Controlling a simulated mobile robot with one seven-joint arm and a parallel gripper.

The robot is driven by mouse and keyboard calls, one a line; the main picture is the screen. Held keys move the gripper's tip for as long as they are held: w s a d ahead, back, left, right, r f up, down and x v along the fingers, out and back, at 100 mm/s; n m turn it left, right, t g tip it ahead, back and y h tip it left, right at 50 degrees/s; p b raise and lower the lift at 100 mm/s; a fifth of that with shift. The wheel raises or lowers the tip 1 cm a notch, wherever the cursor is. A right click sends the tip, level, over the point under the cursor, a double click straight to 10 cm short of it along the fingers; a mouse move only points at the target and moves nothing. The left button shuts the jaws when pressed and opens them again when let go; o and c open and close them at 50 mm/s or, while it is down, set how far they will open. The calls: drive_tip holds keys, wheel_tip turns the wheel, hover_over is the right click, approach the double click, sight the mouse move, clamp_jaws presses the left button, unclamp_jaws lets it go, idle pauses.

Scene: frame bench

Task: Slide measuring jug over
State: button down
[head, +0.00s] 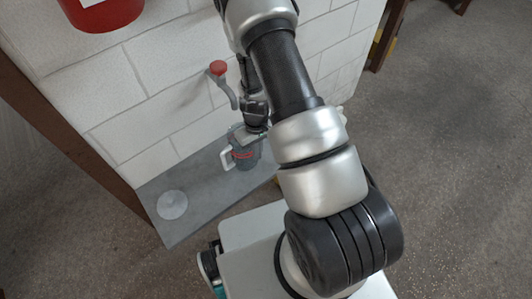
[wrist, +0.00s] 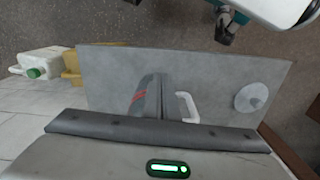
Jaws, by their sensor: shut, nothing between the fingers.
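The measuring jug (head: 244,153) is grey with red markings and a white handle, and stands on a grey shelf (head: 213,187) by the white block wall. Its handle faces the pale round disc (head: 172,205) lying on the shelf to its left. In the wrist view the jug (wrist: 143,97) is partly hidden behind my gripper's body, with its handle (wrist: 187,106) on the right and the disc (wrist: 251,97) farther right. My gripper (head: 248,133) is shut and empty, right at the jug's top. Its fingertips are not clearly visible, so I cannot tell whether they touch the jug.
A lever with a red knob (head: 218,68) sticks out from the wall near my arm. A red container (head: 101,12) is at the upper left. A white bottle with a green cap (wrist: 38,64) and a yellow object (wrist: 71,63) stand beyond the shelf's left end. Shelf between jug and disc is clear.

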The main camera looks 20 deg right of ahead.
sight(243, 161)
wheel_tip(243, 161, down, 10)
drive_tip(key=b, duration=0.2)
drive_tip(key=shift+w+a, duration=0.3)
drive_tip(key=shift+w, duration=0.7)
drive_tip(key=shift+w+a, duration=0.25)
drive_tip(key=shift+w, duration=0.7)
drive_tip(key=shift+w+a+b, duration=0.2)
drive_tip(key=shift+w+b, duration=0.45)
drive_tip(key=shift+w, duration=0.2)
